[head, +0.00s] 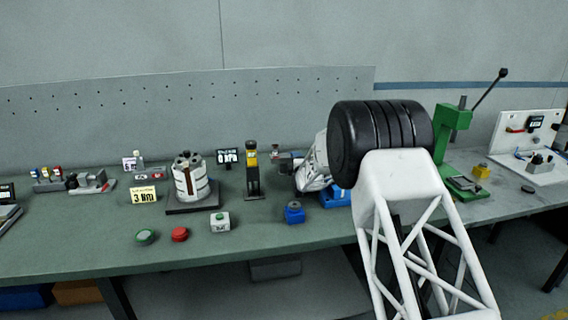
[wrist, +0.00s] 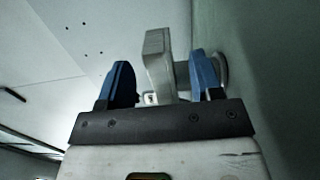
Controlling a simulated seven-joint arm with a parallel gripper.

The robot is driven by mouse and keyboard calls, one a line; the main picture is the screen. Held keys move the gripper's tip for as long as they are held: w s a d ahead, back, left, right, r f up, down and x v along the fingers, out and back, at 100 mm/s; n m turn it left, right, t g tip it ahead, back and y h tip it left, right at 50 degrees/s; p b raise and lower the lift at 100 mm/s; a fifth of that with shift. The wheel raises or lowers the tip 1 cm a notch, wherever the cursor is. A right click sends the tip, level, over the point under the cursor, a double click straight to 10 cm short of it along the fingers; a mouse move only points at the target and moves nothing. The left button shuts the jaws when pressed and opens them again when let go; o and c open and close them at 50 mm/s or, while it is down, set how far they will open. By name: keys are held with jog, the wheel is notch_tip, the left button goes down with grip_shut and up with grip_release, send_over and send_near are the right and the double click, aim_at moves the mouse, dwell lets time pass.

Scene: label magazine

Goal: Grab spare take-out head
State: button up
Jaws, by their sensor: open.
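In the wrist view my gripper (wrist: 162,76) is open, with one blue fingertip on each side of a grey part. This grey part (wrist: 156,58) has an upright block with a short round stem and disc to its right. It looks like the spare take-out head, but I cannot be sure. Gaps show between the block and the fingers. In the head view my gripper (head: 286,161) is at the bench's middle, by a small grey part (head: 275,150). My own arm hides much of the area behind and right of it.
A black and yellow post (head: 252,170) stands just left of my gripper. A white drum (head: 191,178) is further left. A blue block (head: 294,213) and a blue tray (head: 336,197) are in front. A green press (head: 447,135) stands at right. Red and green buttons lie front left.

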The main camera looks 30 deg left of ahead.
jog(key=shift+w+a, duration=0.1)
jog(key=shift+x, duration=2.4)
jog(key=shift+r, duration=0.1)
grip_shut()
